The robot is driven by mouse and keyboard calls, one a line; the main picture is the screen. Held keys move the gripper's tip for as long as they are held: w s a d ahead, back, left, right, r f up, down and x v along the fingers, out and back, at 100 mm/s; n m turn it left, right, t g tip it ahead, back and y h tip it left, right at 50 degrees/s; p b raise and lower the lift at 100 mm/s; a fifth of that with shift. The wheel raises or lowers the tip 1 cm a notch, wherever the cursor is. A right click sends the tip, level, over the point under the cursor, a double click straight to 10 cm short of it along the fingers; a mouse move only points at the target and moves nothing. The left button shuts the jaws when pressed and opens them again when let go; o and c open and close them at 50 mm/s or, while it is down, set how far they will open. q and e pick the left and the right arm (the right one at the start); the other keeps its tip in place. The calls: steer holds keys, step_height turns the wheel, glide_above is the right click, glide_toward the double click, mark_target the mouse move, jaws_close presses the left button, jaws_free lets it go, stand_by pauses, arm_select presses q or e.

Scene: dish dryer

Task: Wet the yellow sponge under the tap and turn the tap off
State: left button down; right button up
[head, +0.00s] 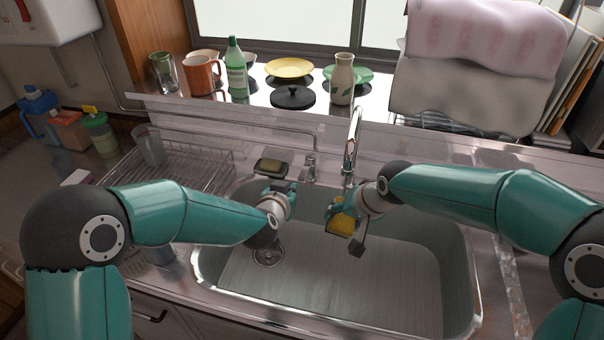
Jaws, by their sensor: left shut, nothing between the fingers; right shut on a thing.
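The yellow sponge (342,224) is in my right gripper (345,228), which is shut on it and holds it over the sink basin (340,290), just below the tap. The chrome tap (352,145) rises at the back edge of the sink, its spout arching toward the basin. I cannot make out a water stream. My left gripper (279,188) is shut and empty near the back left rim of the sink, beside the tap handle fitting (311,168). Its fingertips are small and partly hidden by its wrist.
A soap dish (272,166) sits behind my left gripper. A wire dish rack (190,165) stands left of the sink. Mugs, a green bottle (236,70), plates and a vase (342,80) line the back ledge. Draped cloths (480,50) hang at the right.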

arm_select(q)
step_height(320, 180, up, 5)
steer(key=t, duration=0.1)
glide_above(301, 177)
steer(key=f, duration=0.3)
steer(key=shift+w+d+f, duration=0.1)
steer(key=shift+w+f, duration=0.2)
steer(key=shift+s+f, duration=0.15)
steer(key=shift+f, duration=0.45)
steer(key=shift+s+f, duration=0.15)
steer(key=shift+f, duration=0.45)
steer(key=shift+s+f, duration=0.1)
steer(key=shift+f, duration=0.45)
